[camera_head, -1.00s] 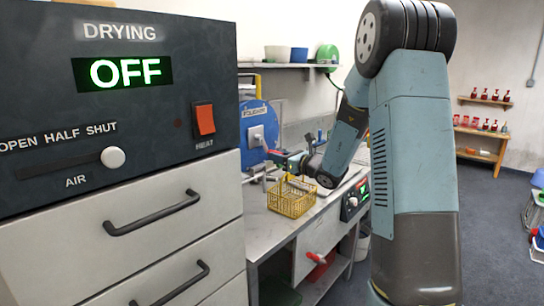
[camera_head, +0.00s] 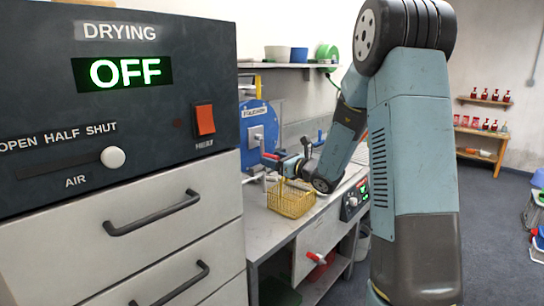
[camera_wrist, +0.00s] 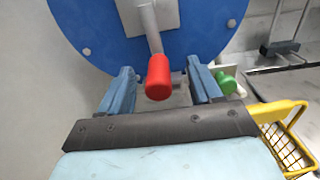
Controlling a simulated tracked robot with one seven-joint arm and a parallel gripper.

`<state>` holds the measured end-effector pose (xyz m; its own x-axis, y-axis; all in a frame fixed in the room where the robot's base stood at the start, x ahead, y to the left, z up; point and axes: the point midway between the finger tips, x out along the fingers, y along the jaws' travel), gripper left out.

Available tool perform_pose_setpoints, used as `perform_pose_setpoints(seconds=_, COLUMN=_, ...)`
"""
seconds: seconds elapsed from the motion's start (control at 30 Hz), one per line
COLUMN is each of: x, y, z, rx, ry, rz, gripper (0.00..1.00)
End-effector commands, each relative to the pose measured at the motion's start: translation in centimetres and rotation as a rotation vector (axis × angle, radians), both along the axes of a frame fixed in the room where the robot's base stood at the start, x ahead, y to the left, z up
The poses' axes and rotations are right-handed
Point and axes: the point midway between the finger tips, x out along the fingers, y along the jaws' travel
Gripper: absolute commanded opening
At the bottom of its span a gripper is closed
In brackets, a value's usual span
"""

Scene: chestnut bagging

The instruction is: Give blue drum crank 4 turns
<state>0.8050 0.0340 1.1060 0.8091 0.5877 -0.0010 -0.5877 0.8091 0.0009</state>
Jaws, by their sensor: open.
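The blue drum (camera_head: 257,128) stands upright at the back of the bench, and its blue face (camera_wrist: 90,35) fills the top of the wrist view. A grey crank arm comes down from its hub plate and ends in a red handle (camera_wrist: 158,78). My gripper (camera_wrist: 162,88) is open, with one blue finger to the left of the red handle and one to the right. Gaps show between the handle and both fingers. In the head view my gripper (camera_head: 276,160) is small and in front of the drum, and the handle is hard to make out there.
A yellow wire basket (camera_head: 291,200) stands on the bench right below my gripper; its edge shows in the wrist view (camera_wrist: 285,140). A green knob (camera_wrist: 226,82) lies just right of the right finger. The drying cabinet (camera_head: 120,90) fills the left.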

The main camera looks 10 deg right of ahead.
Motion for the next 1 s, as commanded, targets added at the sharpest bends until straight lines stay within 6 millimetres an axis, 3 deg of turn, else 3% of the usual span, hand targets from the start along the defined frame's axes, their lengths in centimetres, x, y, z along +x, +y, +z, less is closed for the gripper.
perform_pose_setpoints(seconds=0.27, x=-0.7, y=-0.6, z=0.1, rx=0.0, ry=-0.001, rz=0.0, gripper=0.64)
perform_pose_setpoints(seconds=1.0, x=-6.5, y=-4.8, z=0.0, rx=-0.001, ry=-0.001, rz=-0.001, gripper=0.64)
